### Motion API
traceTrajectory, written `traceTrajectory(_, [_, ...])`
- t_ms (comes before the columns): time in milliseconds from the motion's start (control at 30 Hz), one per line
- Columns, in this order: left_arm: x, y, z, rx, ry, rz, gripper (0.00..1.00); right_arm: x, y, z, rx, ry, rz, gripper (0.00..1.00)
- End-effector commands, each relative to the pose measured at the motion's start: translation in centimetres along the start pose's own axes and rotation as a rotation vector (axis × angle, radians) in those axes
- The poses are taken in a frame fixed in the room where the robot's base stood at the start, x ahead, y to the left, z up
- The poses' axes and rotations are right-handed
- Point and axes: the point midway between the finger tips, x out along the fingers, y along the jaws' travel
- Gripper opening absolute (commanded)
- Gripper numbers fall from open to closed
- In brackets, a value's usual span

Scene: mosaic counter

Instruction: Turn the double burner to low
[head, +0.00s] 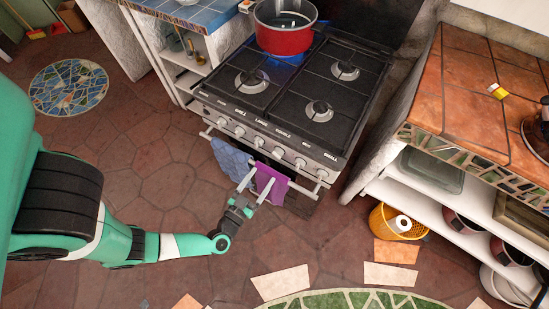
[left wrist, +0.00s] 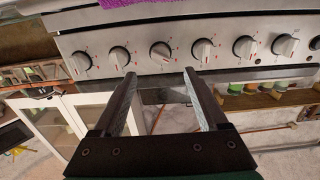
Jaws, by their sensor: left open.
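The stove (head: 300,125) has a front panel with a row of grey knobs. The double knob (head: 279,153) sits below the printed label DOUBLE. In the left wrist view the panel looks upside down, and the double knob (left wrist: 160,52) appears third from the left, its setting hard to read. My left gripper (head: 264,174) is in front of the panel by the towels, pointing at the knob row. Its two dark fingers (left wrist: 160,82) are apart with nothing between them, and the double knob lies beyond the gap, apparently not touched. My right gripper is out of view.
A red pot (head: 285,38) stands on the back left burner, with blue glow under it. A blue towel (head: 231,158) and a purple towel (head: 272,184) hang below the knobs. A tiled counter (head: 470,95) is at the right. A yellow basket (head: 384,225) stands on the floor.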

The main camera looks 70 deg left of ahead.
Motion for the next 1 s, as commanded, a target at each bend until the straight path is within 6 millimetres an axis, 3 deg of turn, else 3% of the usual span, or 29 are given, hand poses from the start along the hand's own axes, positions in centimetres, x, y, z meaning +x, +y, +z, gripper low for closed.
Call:
traceTrajectory(433, [8.1,-0.1,0.2,0.001,0.003,-0.005,0.76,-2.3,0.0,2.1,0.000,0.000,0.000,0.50])
traceTrajectory(600, [9.3,-0.1,0.1,0.002,0.000,-0.001,0.76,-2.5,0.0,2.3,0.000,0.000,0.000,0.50])
traceTrajectory(833, [9.4,-0.1,0.0,0.003,0.000,0.000,0.76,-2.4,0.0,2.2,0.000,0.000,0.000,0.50])
traceTrajectory(1000, [9.4,-0.1,0.0,0.002,0.000,0.000,0.47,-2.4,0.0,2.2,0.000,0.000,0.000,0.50])
